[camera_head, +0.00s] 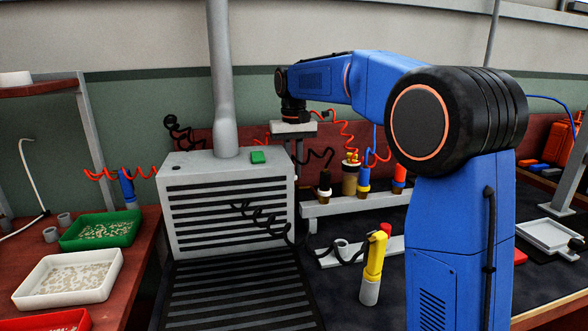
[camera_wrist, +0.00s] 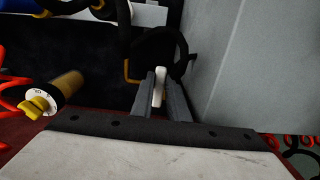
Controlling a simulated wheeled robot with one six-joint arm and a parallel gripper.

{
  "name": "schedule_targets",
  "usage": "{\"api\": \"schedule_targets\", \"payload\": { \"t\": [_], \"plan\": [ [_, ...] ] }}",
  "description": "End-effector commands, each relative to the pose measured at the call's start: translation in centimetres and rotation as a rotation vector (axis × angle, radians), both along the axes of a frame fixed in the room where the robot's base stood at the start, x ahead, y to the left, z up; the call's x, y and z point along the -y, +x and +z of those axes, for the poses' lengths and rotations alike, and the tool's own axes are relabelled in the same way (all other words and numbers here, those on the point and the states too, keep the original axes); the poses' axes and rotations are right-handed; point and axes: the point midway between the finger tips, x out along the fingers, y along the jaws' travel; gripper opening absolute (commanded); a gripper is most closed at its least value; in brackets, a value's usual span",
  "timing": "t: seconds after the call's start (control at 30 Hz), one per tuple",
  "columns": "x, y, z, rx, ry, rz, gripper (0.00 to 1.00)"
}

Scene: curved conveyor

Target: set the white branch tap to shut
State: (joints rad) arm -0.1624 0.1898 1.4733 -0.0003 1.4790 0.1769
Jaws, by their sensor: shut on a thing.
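My gripper (camera_wrist: 161,74) is shut on the white handle of the white branch tap (camera_wrist: 159,86) in the wrist view. The handle is a narrow white bar that runs lengthwise between the two fingers; its lower part and the tap body are mostly hidden. A yellow tap (camera_wrist: 36,106) with a white marked dial on a brass body stands to the left, apart from my gripper. In the head view my gripper (camera_head: 299,152) points down behind the right edge of the grey vented box, and the white tap cannot be made out there.
The grey vented box (camera_head: 226,165) stands close beside my gripper, and its wall (camera_wrist: 235,70) fills the right of the wrist view. Coiled red and black hoses hang around. Bottles and a brass fitting (camera_head: 350,180) stand in a rack to the right.

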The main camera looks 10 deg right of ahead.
Motion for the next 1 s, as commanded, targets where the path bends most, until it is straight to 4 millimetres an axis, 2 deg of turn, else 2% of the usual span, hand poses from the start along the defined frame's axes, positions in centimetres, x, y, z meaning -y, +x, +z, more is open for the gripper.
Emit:
{"api": "schedule_targets", "payload": {
  "t": [0.3,0.33,0.4,0.77,1.0],
  "plan": [
    [-0.03,0.07,0.1,0.003,0.001,-0.001,0.0],
    [-0.03,0.07,0.1,0.004,0.001,-0.001,0.21],
    [-0.03,0.06,0.09,0.003,0.001,-0.001,0.33],
    [0.02,0.01,0.01,0.0,0.001,0.02,0.33],
    [0.65,0.06,0.01,0.0,0.001,0.163,0.33]
  ]
}}
